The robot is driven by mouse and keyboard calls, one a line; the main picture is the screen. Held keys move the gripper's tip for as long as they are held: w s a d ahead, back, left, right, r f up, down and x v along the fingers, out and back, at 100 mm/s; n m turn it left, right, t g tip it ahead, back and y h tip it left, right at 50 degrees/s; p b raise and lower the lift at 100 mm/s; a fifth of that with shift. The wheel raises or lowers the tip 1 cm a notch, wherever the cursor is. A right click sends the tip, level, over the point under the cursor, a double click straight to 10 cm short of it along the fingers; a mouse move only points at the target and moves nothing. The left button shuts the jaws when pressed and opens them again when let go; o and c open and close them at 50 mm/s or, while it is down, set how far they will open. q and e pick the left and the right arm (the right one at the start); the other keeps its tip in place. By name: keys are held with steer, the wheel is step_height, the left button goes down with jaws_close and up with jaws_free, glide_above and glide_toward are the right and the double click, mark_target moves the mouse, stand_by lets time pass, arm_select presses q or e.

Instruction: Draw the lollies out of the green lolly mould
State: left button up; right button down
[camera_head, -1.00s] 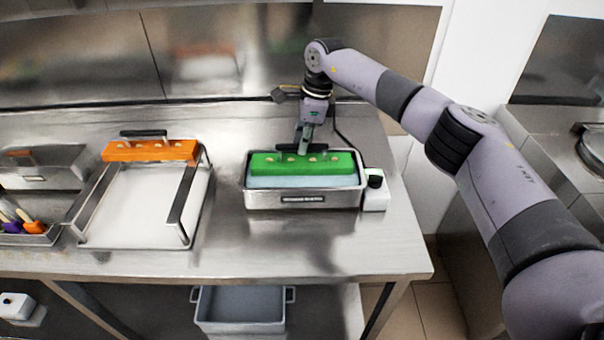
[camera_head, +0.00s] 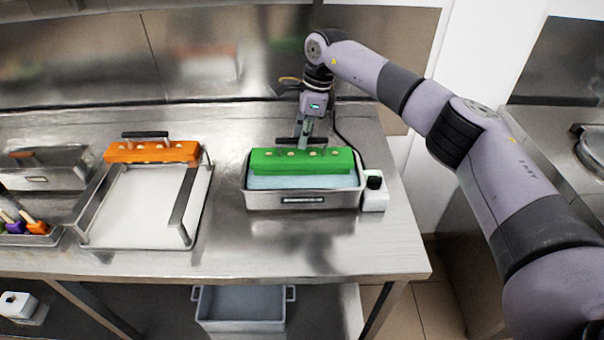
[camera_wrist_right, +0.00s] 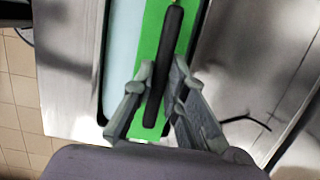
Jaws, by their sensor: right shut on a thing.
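The green lolly mould (camera_head: 303,163) is a long block with several pale stick ends along its top. It sits at the steel bath (camera_head: 262,201) of pale blue liquid, its lower edge close to the liquid. My right gripper (camera_head: 302,146) reaches down from behind and is shut on the mould's dark bar handle. In the right wrist view the fingers (camera_wrist_right: 160,95) stand on both sides of the black handle (camera_wrist_right: 167,65), with the green mould (camera_wrist_right: 151,28) beneath. The lollies' bodies are hidden inside the mould. My left gripper is out of view.
An orange mould (camera_head: 152,153) rests at the back of a steel frame over a white tray (camera_head: 146,212), left of the bath. A small white device with a black knob (camera_head: 375,190) touches the bath's right side. A tray (camera_head: 25,236) of coloured lollies is at far left.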

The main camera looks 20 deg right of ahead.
steer(key=shift+r, duration=0.35)
steer(key=shift+r+p, duration=2.35)
steer(key=shift+r, duration=1.35)
